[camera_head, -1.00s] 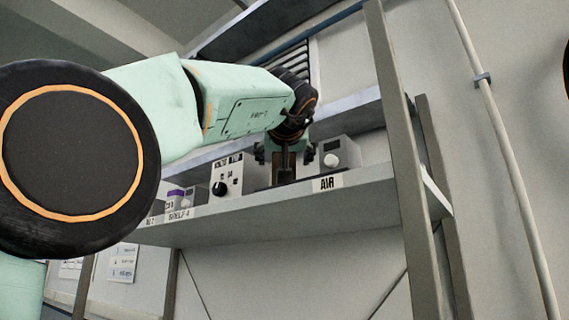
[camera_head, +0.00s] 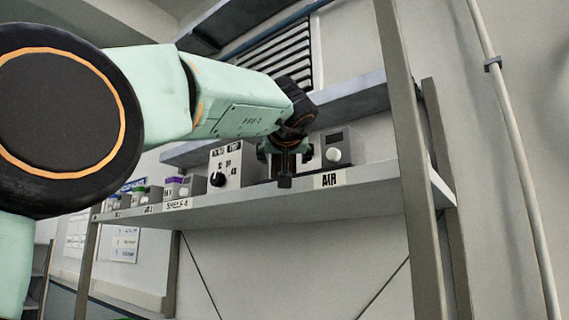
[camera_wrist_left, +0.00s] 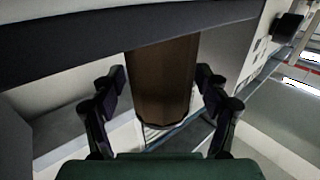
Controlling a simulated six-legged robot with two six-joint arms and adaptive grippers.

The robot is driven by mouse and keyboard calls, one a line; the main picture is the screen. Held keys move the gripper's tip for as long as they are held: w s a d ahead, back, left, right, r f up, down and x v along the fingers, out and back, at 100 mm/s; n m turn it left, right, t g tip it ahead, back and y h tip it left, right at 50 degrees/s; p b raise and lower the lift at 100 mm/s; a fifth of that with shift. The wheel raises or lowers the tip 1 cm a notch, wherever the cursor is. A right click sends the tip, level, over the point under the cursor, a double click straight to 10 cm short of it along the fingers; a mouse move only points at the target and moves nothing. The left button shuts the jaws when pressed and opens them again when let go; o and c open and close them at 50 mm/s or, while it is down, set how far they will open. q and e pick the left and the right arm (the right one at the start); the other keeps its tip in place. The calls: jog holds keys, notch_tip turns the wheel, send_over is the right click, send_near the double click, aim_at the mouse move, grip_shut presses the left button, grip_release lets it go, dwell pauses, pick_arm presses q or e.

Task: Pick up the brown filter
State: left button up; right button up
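The brown filter (camera_wrist_left: 162,85) is a dark brown cylinder in the middle of the left wrist view. It lies between the two black fingers of my left gripper (camera_wrist_left: 161,82). The fingers are spread on either side of it, with only slim gaps at the pads, and I cannot tell whether either pad touches. In the head view my left gripper (camera_head: 285,175) points down at the shelf's front edge, left of the AIR label. The filter is mostly hidden there behind the gripper. My right gripper is not in view.
The shelf (camera_head: 250,213) holds a white dial box (camera_head: 229,165) left of my gripper and a grey box with a white knob (camera_head: 341,148) to its right. Smaller boxes stand farther left. A shelf post (camera_head: 408,160) rises at the right, and another shelf hangs above.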

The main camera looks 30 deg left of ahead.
pick_arm(q)
jog(key=shift+s+d+r, duration=0.1)
jog(key=shift+s+r, duration=0.1)
jog(key=shift+s, duration=0.2)
jog(key=c, duration=0.6)
jog(key=shift+w+f, duration=0.1)
jog(key=shift+w, duration=0.15)
jog(key=c, duration=0.5)
jog(key=shift+s, duration=0.1)
